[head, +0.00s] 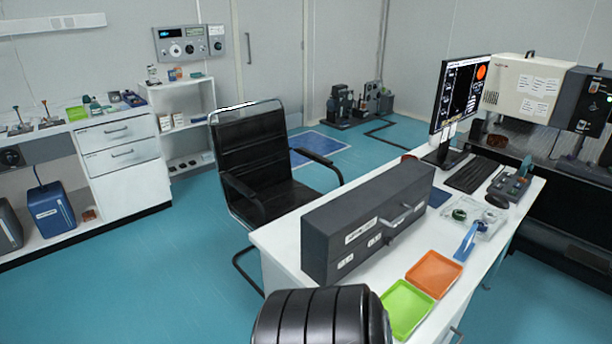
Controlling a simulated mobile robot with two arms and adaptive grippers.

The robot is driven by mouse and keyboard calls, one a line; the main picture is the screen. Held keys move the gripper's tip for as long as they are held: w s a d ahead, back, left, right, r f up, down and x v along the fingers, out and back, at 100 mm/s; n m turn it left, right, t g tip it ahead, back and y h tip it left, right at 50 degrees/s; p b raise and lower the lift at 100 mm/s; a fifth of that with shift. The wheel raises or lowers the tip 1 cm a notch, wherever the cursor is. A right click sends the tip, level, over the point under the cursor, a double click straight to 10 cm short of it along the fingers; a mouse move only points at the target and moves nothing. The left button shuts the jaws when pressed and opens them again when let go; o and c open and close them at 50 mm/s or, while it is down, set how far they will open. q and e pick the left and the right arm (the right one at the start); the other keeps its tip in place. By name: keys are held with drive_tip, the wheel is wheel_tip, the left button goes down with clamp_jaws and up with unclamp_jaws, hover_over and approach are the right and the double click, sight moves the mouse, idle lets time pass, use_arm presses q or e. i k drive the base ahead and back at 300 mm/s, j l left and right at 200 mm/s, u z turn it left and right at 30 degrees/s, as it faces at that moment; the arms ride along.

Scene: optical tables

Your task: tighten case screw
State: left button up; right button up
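A dark grey case (340,237) with a handle and white labels stands on the white desk (282,252). I cannot make out a screw on it. A blue tool-like item (467,241) lies on the desk to the right of the case, by the orange tray; I cannot tell exactly what it is. Neither of my grippers is in view.
An orange tray (434,274) and a green tray (405,308) lie in front of the case. A black chair (262,150) stands at the desk's left. Floor at left is clear.

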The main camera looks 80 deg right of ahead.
sight(389, 242)
drive_tip(key=k+l+u, duration=0.1)
drive_tip(key=k+l, duration=0.2)
drive_tip(key=k, duration=0.2)
drive_tip(key=k+l, duration=0.25)
drive_tip(key=k, duration=0.3)
drive_tip(key=k+l+u, duration=0.15)
drive_tip(key=k+l, duration=0.15)
drive_tip(key=k, duration=0.2)
drive_tip(key=k+l+u, duration=0.1)
drive_tip(key=k, duration=0.45)
drive_tip(key=l, duration=0.1)
